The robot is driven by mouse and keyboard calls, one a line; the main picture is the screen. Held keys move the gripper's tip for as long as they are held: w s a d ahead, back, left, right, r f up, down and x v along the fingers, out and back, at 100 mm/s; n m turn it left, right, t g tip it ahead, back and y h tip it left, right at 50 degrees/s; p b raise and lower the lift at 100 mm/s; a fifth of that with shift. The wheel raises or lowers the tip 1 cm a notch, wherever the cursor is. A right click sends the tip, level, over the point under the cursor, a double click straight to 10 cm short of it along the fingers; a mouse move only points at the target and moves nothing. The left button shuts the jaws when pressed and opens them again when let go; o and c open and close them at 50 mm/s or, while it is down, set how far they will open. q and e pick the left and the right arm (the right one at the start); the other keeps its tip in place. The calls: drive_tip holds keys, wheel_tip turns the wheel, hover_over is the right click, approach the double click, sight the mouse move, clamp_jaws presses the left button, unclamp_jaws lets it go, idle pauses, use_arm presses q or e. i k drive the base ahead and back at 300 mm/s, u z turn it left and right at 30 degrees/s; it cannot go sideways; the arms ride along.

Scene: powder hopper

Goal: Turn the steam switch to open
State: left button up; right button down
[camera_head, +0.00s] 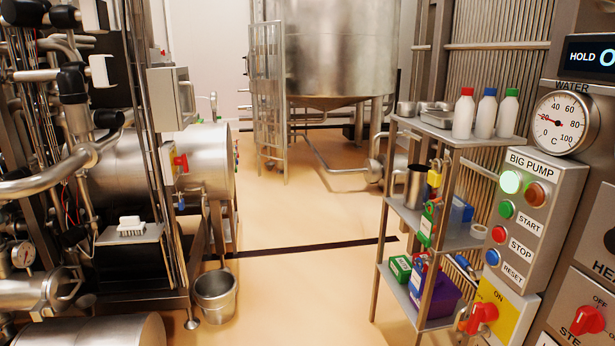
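A grey panel at the lower right edge bears a red rotary switch (588,320) with the word OFF above it. A label at the panel's lower left is cut off by the frame but seems to begin with "STE", so this looks like the steam switch. The panel's right side and bottom lie outside the view. The exact setting of the knob is hard to tell. Neither of my grippers is in view.
Left of that switch is a yellow panel (513,318) with a red handle (482,315) marked ON. Above is the BIG PUMP box (545,200) with a lit green lamp, and a water gauge (561,122). A shelf rack (460,237) stands left; open floor (310,290) lies mid-view.

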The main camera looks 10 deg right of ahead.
sight(588, 319)
drive_tip(key=z, duration=1.7)
